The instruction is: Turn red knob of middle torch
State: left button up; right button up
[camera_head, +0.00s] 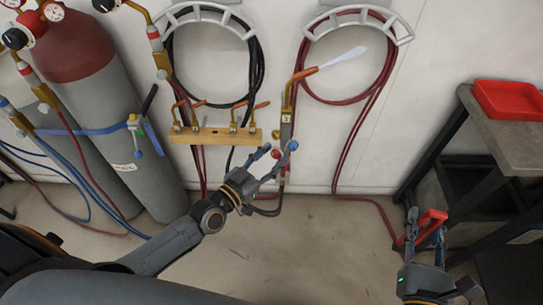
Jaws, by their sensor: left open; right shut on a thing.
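My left gripper (273,161) is open around or just in front of the torch's lower end. Its fingers are close to the knobs and partly hide them. I cannot tell whether a finger touches the red knob. My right gripper (427,230) is shut on a red handled object (433,215) at the lower right.
A wooden rack (214,135) with brass torch parts is left of the torch. Gas cylinders (95,100) stand at the left. Hoses hang on wall hooks (358,22). A workbench (510,137) with a red tray (508,84) is at the right. The middle floor is mostly clear.

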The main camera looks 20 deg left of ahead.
pick_arm(q)
grip_shut()
jog(key=shift+r+n+p, duration=0.1)
jog(key=shift+n+p, duration=0.25)
jog(key=shift+n, duration=1.05)
grip_release()
jog(key=v, duration=1.2)
